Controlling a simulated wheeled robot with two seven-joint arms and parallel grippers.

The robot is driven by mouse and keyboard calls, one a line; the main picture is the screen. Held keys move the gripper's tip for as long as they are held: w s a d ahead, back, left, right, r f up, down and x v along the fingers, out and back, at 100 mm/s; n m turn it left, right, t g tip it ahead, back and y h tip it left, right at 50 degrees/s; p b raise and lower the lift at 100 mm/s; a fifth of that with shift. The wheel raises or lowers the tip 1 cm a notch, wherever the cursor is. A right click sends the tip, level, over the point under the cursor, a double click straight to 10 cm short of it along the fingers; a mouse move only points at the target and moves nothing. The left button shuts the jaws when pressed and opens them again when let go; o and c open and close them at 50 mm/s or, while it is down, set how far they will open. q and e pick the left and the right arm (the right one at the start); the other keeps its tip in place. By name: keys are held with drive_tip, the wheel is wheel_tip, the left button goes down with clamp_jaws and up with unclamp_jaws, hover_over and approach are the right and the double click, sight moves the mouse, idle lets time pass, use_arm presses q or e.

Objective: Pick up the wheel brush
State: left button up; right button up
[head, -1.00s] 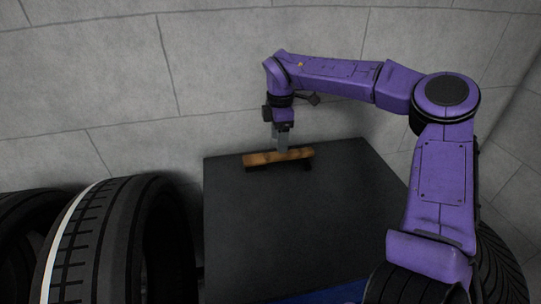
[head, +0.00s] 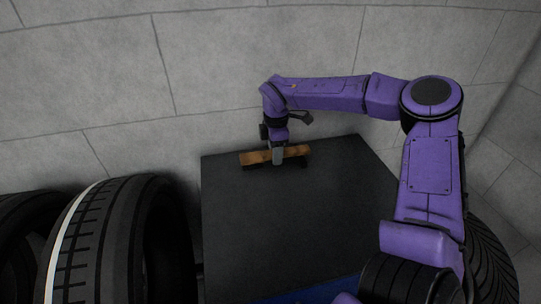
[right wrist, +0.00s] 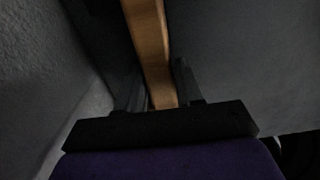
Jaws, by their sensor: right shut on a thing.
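The wheel brush (head: 256,158) has a brown wooden body with dark parts beneath it. It lies near the back edge of the dark table top (head: 290,215) in the head view. My right gripper (head: 278,156) reaches down onto it from above and is shut on its middle. In the right wrist view the wooden body (right wrist: 150,45) runs between the two dark fingers of the right gripper (right wrist: 160,88). Whether the brush is clear of the table cannot be told. My left gripper is not in view.
Large black tyres (head: 115,240) stand left of the table. Another tyre (head: 490,245) is at the right, behind my right arm. A grey block wall (head: 220,60) rises behind the table. The table's middle is bare, with a blue strip (head: 315,290) at the front.

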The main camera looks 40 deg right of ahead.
drive_tip(key=shift+r, duration=0.1)
wheel_tip(320, 180, up, 18)
drive_tip(key=b, duration=0.2)
